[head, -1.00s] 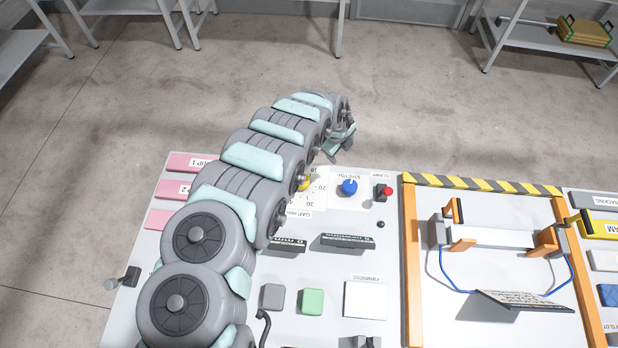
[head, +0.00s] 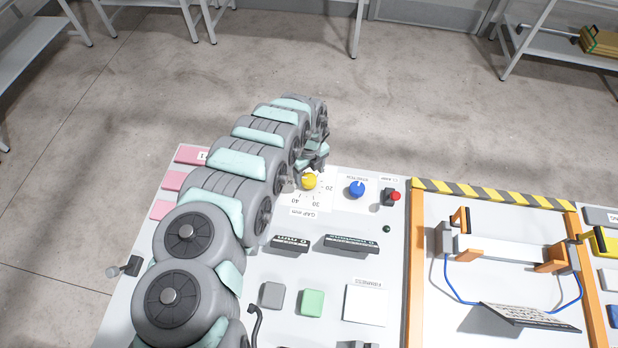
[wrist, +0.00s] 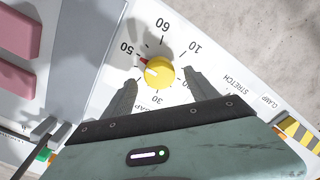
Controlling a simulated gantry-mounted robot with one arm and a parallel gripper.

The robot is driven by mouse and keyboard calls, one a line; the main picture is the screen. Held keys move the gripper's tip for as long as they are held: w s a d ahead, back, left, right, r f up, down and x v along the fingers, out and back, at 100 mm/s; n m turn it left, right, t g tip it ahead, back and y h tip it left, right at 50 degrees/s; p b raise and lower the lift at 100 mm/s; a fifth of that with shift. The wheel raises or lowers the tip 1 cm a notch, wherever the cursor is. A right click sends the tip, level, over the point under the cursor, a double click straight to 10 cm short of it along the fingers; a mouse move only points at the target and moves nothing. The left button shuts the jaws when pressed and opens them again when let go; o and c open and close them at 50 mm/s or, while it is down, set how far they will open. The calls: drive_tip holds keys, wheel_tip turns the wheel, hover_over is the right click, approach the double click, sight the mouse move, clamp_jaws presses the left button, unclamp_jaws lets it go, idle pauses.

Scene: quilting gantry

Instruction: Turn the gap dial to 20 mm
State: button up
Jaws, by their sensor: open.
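The yellow gap dial (head: 309,181) sits on a white plate marked GAP mm, and it shows near the middle of the wrist view (wrist: 159,72). In the wrist view 60, 50, 10 and 30 can be read around it; 20 and 40 are hidden, apparently by my fingers. A red mark shows at the dial's edge, close to 50. A pale line is on the knob's left side. My gripper (wrist: 159,79) is open, one fingertip on each side of the dial. I cannot tell whether either touches it. In the head view my gripper (head: 314,160) is just behind the dial.
The blue stretch dial (head: 357,189) and a red clamp button (head: 395,196) stand to the right of the gap dial. Pink blocks (head: 175,181) lie to the left. Two dark label bars (head: 350,243) are in front. An orange-railed frame (head: 413,270) stands further right.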

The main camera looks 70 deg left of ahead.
sight(309, 178)
drive_tip(key=shift+d+f, duration=0.1)
drive_tip(key=shift+f, duration=1.7)
drive_tip(key=shift+c, duration=0.4)
drive_tip(key=c, duration=1.3)
